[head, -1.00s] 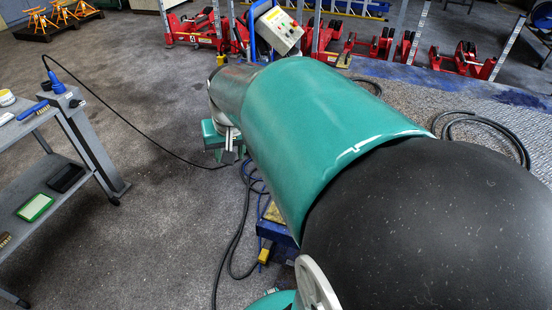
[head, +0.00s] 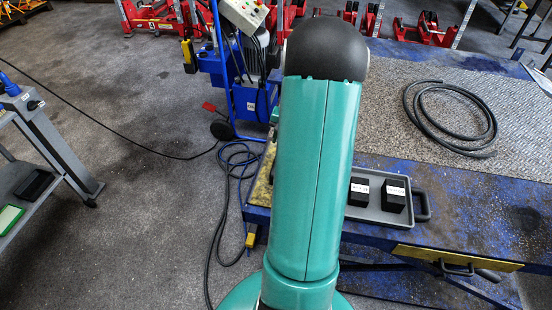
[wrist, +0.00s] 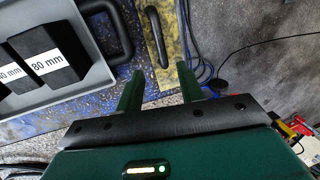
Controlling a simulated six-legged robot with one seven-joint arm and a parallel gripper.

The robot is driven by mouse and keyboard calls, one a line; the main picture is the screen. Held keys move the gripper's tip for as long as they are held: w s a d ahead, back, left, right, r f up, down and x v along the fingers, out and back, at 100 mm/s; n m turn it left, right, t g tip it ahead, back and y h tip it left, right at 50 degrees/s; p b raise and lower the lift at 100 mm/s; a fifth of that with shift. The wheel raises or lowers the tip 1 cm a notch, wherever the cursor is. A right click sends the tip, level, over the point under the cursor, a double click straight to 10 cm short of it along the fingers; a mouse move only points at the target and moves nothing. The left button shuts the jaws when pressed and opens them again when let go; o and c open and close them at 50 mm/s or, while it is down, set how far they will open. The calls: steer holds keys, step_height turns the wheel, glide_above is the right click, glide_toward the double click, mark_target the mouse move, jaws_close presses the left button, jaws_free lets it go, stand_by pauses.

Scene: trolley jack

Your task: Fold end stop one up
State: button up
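In the wrist view a worn yellow plate (wrist: 158,30) with a black handle or slot lies at the edge of the blue platform, by the hoses. It looks like an end stop lying flat, but no label shows. My gripper (wrist: 158,84) is open and empty, its two green fingers apart and pointing toward this plate, without visible contact. In the head view a yellow strip (head: 263,184) shows at the platform's left end, partly behind my arm. Another yellow plate (head: 458,259) with a black handle is on the platform's front side. My gripper is hidden in the head view.
A grey tray (head: 378,216) with black blocks sits on the blue platform (head: 500,205); in the wrist view (wrist: 98,72) one block reads 80 mm. A coiled black hose (head: 440,140) lies behind. A blue wheeled unit (head: 250,100) and loose hoses are left. A trolley (head: 45,140) stands far left.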

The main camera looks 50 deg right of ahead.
steer(key=f, duration=0.3)
steer(key=w+f, duration=0.1)
steer(key=f, duration=0.3)
steer(key=w+a+f, duration=0.1)
steer(key=f, duration=0.2)
steer(key=shift+f, duration=0.2)
jaws_close()
